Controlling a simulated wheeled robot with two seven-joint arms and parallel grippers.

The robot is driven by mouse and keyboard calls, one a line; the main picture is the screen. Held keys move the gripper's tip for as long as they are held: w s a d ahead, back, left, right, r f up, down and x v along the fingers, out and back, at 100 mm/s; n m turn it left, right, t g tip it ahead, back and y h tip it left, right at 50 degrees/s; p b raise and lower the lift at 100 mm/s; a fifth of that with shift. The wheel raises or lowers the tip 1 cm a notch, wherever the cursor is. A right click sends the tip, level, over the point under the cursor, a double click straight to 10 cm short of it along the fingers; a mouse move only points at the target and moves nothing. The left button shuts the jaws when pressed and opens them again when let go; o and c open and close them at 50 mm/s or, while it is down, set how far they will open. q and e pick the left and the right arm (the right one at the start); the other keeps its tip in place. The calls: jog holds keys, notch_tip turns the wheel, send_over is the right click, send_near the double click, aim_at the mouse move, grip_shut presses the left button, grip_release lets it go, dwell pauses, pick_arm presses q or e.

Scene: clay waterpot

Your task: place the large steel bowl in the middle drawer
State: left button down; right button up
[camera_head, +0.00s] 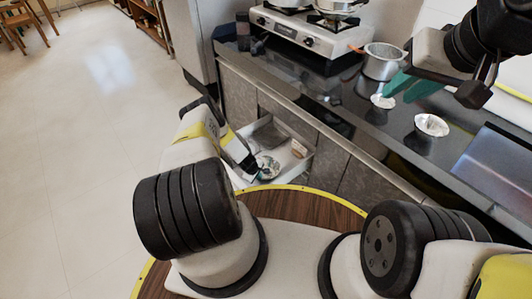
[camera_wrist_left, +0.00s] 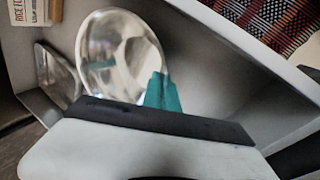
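The steel bowl (camera_head: 268,165) is inside the open white drawer (camera_head: 303,163), at its near end. In the left wrist view the bowl (camera_wrist_left: 120,50) is tilted, its round mouth towards the camera. My left gripper (camera_head: 256,168) reaches down into the drawer. Its teal fingertips (camera_wrist_left: 163,93) sit close together at the bowl's lower right rim and appear shut on it. The bowl's underside is hidden, so I cannot tell whether it touches the drawer floor. My right gripper (camera_head: 411,86) is over the counter, with its teal fingers apart and empty.
In the left wrist view a box (camera_wrist_left: 30,12), a metal item (camera_wrist_left: 57,73) and a checked cloth (camera_wrist_left: 265,22) are around the bowl.

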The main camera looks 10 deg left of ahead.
pick_arm(q)
jog(key=shift+f, duration=0.35)
jog(key=shift+f, duration=0.1)
jog(key=c, duration=1.6)
grip_release()
jog(key=shift+c, duration=0.2)
